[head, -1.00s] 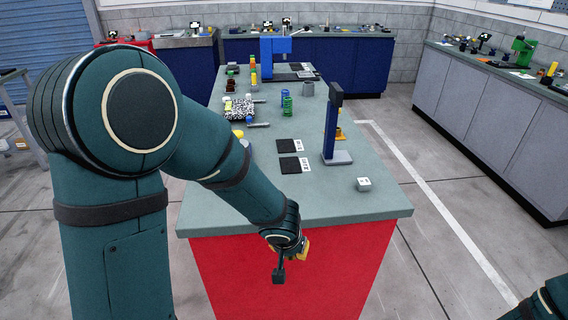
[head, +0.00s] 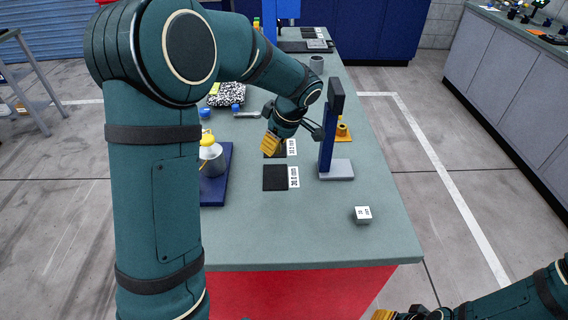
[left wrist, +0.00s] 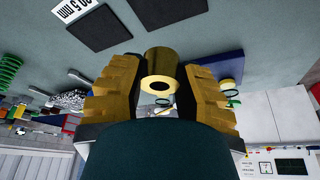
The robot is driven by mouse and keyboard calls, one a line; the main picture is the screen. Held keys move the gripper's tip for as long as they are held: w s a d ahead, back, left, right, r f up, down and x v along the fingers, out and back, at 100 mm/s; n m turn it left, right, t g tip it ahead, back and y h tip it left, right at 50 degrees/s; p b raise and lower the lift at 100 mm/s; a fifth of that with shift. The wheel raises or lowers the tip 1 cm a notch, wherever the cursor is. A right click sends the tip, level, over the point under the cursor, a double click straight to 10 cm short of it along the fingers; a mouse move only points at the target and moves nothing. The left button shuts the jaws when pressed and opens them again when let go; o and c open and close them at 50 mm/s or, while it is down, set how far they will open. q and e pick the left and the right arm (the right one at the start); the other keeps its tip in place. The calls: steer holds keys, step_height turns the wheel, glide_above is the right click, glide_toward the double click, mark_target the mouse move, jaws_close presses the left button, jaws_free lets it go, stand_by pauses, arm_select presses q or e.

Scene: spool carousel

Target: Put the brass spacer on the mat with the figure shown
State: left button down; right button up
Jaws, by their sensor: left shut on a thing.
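My left gripper (head: 268,145) is above the bench close to the far black mat (head: 270,155). In the left wrist view its ridged yellow fingers are shut on the brass spacer (left wrist: 162,66), a short ring with a hole. The head view does not show the spacer clearly. The near black mat (head: 275,178) lies bare, with a white label (head: 294,177) at its right that seems to read 30.5 mm. The far mat's label (head: 291,147) is too small to read surely. My right gripper (head: 384,315) is only partly in view at the bottom edge.
A blue stand (head: 327,140) with a dark head and grey foot stands right of the mats. A small white block (head: 362,214) sits near the front.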

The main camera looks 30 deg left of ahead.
arm_select(q)
steer(key=b, duration=0.1)
glide_above(272, 174)
steer(key=d, duration=0.1)
step_height(272, 174, down, 5)
steer(key=shift+s+d+f, duration=0.1)
steer(key=shift+s+f, duration=0.05)
steer(key=shift+f, duration=0.05)
steer(key=shift+f+b, duration=0.35)
steer(key=shift+f, duration=1.8)
steer(key=shift+r, duration=0.1)
steer(key=shift+f, duration=0.2)
steer(key=c, duration=0.8)
jaws_free()
steer(key=shift+o, duration=0.2)
steer(key=shift+r, duration=0.1)
